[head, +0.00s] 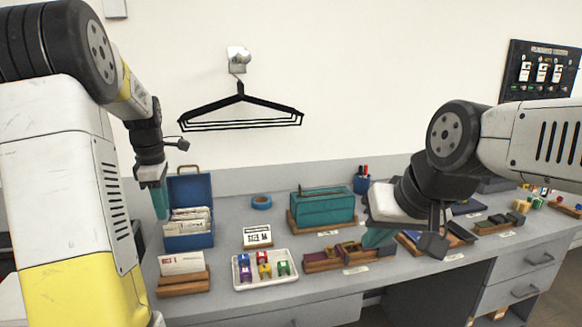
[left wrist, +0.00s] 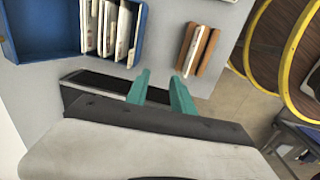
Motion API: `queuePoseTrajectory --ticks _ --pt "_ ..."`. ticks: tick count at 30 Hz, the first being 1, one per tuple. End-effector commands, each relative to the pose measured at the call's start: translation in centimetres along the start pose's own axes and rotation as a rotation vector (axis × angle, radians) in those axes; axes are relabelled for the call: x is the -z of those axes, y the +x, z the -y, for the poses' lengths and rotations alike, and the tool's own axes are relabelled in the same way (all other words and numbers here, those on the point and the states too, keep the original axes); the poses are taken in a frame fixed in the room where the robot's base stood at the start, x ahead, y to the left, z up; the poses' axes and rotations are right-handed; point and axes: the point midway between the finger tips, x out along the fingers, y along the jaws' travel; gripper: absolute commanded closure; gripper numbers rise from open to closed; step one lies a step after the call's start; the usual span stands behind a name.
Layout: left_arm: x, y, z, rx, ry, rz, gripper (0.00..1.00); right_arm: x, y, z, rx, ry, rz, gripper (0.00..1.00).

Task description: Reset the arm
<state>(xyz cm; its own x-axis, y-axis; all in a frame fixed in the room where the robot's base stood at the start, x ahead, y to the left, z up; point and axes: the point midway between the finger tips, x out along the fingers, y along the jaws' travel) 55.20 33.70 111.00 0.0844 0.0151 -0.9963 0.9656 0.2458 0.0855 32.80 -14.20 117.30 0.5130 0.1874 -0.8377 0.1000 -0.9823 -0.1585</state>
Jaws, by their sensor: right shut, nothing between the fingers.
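The box (left wrist: 43,55) and a wooden card holder (left wrist: 200,52) show beyond the fingertips. My right gripper (head: 380,237) is shut and empty. It is at the right of the desk, beside the small wooden tray (head: 320,264) as seen in the head view. Its wrist hides part of the desk behind it.
A white tray (head: 240,284) with several coloured pieces, a card holder (head: 184,285), a teal case (head: 322,208) and a tape roll (head: 262,202) stand on the grey desk (head: 270,243). Black hangers (head: 240,104) hang on the wall. More small trays are at right.

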Motion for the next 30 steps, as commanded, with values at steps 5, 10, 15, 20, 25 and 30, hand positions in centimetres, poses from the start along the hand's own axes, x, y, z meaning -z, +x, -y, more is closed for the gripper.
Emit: queuePoseTrajectory --ticks 5,10,15,20,25,30 --pt "-0.7 -0.8 0.7 -0.017 0.058 0.011 0.71 0.0 0.0 0.0 0.0 0.0 0.0 1.0" --pt "-1.7 -1.9 1.8 -0.042 0.154 0.027 0.71 0.0 0.0 0.0 0.0 0.0 0.0 1.0" --pt "-3.1 -3.4 3.4 -0.081 0.289 0.046 0.71 0.0 0.0 0.0 0.0 0.0 0.0 1.0" --pt "-4.9 -5.2 5.8 -0.138 0.475 0.062 0.71 0.0 0.0 0.0 0.0 0.0 0.0 1.0" --pt "-7.4 -7.4 10.0 -0.228 0.758 0.067 0.71 0.0 0.0 0.0 0.0 0.0 0.0 1.0" --pt "-10.5 -9.2 16.5 -0.369 1.182 0.029 0.71 0.0 0.0 0.0 0.0 0.0 0.0 1.0"
